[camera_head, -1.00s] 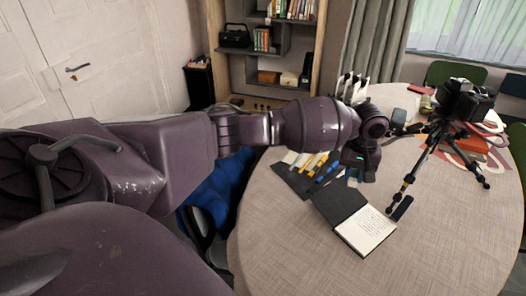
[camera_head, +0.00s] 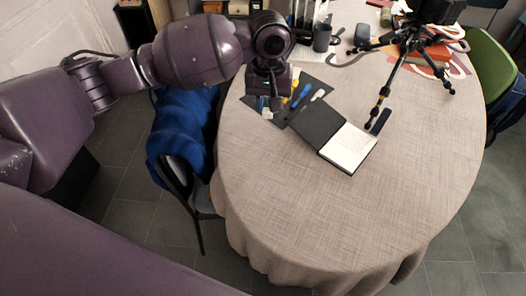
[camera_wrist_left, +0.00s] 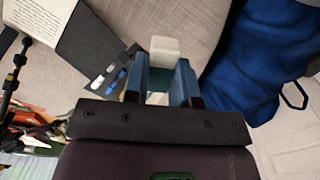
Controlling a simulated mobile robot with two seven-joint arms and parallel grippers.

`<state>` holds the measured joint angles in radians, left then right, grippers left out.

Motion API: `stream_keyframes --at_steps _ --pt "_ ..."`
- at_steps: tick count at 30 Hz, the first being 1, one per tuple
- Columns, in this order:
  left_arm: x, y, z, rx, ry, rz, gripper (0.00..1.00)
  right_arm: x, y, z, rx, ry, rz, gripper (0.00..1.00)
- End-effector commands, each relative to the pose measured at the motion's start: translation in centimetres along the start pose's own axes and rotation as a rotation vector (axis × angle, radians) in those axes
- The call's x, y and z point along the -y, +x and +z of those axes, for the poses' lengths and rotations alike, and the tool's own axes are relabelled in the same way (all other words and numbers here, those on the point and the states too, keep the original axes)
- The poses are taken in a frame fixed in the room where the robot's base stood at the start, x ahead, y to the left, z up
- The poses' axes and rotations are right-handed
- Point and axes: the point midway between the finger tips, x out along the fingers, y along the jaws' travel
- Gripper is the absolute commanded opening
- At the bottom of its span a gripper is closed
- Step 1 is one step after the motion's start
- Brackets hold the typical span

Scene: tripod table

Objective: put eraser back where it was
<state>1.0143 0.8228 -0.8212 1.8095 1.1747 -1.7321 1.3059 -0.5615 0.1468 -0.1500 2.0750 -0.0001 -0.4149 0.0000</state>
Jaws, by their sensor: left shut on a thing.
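A pale, whitish eraser (camera_wrist_left: 164,52) with rounded corners sits between the blue fingers of my left gripper (camera_wrist_left: 160,80) in the left wrist view. The gripper is shut on it, and the eraser sticks out past the fingertips. In the head view my left gripper (camera_head: 267,100) points down over the left end of a dark pen mat (camera_head: 312,87) and hides part of it. Blue, yellow and white pens lie on the mat; some also show in the left wrist view (camera_wrist_left: 112,76). The eraser's height above the table is unclear. My right gripper is not in view.
An open notebook (camera_head: 347,148) with a black cover lies right of the mat. A small tripod (camera_head: 398,75) with a camera stands beyond it. A dark mug (camera_head: 322,38) stands behind. A blue garment (camera_head: 182,125) hangs on a chair at left. The front tabletop (camera_head: 330,215) is clear.

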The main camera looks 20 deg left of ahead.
Motion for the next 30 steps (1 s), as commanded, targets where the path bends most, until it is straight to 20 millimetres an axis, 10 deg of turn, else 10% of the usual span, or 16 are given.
stream_keyframes --at_steps 12,30 --pt "0.1 10.0 0.1 0.011 0.000 -0.005 0.06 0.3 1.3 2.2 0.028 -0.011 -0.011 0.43" --pt "0.1 16.2 0.1 0.010 -0.001 -0.005 0.06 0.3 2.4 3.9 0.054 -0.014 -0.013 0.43"
